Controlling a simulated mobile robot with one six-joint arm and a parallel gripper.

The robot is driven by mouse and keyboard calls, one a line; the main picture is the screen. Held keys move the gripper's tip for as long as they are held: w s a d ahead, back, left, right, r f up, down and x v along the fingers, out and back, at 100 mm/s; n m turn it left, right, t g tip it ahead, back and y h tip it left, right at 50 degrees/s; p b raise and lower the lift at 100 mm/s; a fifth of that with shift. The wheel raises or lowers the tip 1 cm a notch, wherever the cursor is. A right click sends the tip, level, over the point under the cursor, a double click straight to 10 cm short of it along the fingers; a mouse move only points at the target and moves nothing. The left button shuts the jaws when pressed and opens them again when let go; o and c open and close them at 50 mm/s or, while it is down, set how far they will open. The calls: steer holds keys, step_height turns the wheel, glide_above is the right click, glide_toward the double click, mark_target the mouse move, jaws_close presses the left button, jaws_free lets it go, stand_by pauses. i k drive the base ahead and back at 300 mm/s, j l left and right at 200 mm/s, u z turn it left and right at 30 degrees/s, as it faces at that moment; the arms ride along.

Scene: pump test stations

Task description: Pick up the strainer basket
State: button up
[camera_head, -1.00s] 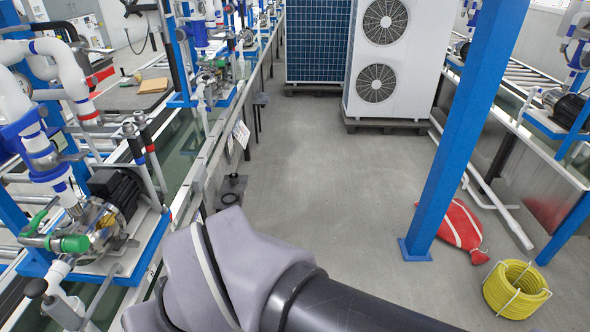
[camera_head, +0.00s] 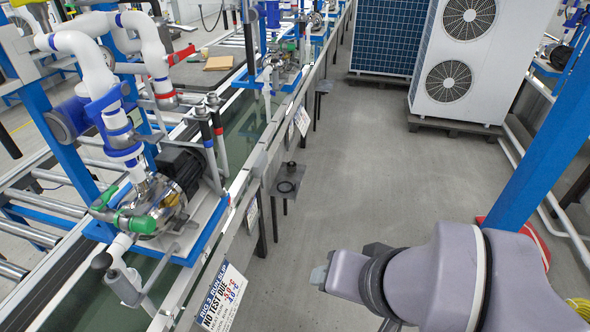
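I cannot pick out the strainer basket for certain. On a small dark shelf (camera_head: 276,200) beside the left bench lie a short dark cylinder (camera_head: 291,167) and a flat black ring (camera_head: 285,187), both too small to identify. A pump rig with a silver pump body (camera_head: 165,205), green-handled valve and white pipes stands on a blue-edged plate at left. My arm comes in from the lower right, its grey-purple joints over the aisle floor, well right of the rig and shelf. No gripper fingers can be made out.
A white fan unit (camera_head: 465,70) stands behind. The middle floor is clear.

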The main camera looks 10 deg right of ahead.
mark_target(292, 166)
steer(key=i+l+u, duration=0.1)
steer(key=i, duration=0.5)
steer(key=i+l+u, duration=0.1)
steer(key=i+l, duration=0.2)
steer(key=i, duration=0.3)
steer(key=i+l+u, duration=0.1)
steer(key=i+l, duration=0.15)
steer(key=i, duration=0.3)
steer(key=i+l+u, duration=0.1)
steer(key=i+l, duration=0.2)
steer(key=i, duration=0.3)
steer(key=i+l+u, duration=0.1)
steer(key=i+l, duration=0.25)
steer(key=i, duration=0.2)
